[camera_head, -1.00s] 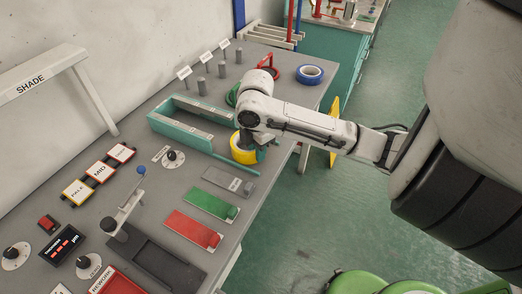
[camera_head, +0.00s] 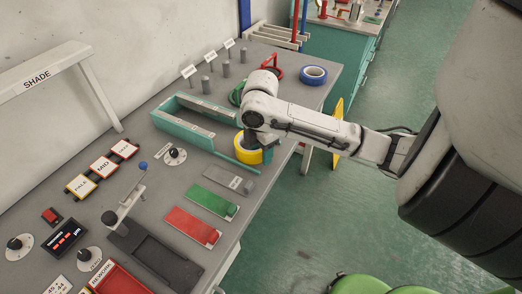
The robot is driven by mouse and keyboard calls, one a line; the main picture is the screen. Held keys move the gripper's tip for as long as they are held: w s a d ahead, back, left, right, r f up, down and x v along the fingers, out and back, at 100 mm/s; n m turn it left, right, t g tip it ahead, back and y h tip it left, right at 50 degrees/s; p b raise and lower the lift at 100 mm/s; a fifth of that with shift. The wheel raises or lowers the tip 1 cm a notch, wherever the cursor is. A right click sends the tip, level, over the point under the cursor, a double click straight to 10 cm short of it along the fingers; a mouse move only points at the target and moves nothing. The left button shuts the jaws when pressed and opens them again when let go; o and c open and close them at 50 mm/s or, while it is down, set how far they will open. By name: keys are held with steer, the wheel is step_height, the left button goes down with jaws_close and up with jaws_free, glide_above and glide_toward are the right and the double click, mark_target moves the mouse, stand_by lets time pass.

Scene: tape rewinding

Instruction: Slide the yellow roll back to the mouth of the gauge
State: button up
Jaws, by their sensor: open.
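The yellow roll (camera_head: 246,150) lies on the grey bench near its right edge, just outside the front right end of the gauge. The gauge (camera_head: 190,131) is a long teal trough with pale marked strips along it. My gripper (camera_head: 262,151) points down at the yellow roll from above, with a finger showing at the roll's right side. The wrist hides part of the roll and the other finger. I cannot tell whether the fingers touch the roll.
Green (camera_head: 211,201) and red (camera_head: 192,226) plates lie in front. Several labelled pegs stand behind the gauge.

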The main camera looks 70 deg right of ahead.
step_height(320, 180, up, 11)
steer(key=shift+p, duration=0.3)
steer(key=shift+f, duration=0.15)
stand_by(0.7)
